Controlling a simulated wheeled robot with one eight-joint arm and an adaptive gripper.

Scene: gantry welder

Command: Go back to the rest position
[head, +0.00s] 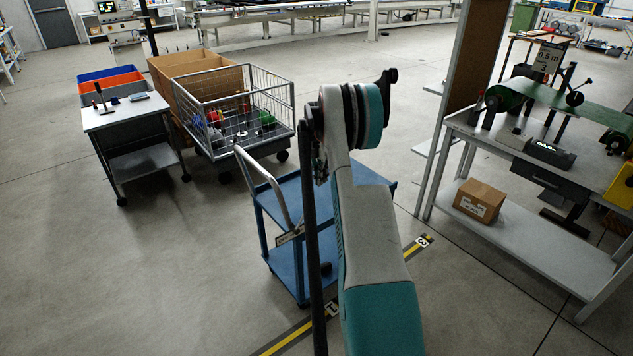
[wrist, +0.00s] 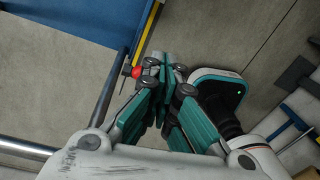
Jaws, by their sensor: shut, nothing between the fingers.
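My gripper (wrist: 163,72) shows in the wrist view with its teal and grey fingers closed together, nothing visible between them. It is over the floor beside a blue surface, likely the blue cart. A small red thing shows right beside the fingertips; I cannot tell what it is or whether it touches them. In the head view my teal and white arm rises through the middle, in front of the blue cart (head: 277,240). The fingers cannot be made out there.
A wire cage trolley (head: 240,125) stands behind the cart, with a grey side table (head: 125,112) to its left. On the right is a workbench (head: 540,240) with a cardboard box (head: 479,201) on its lower shelf. Floor at the front left is clear.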

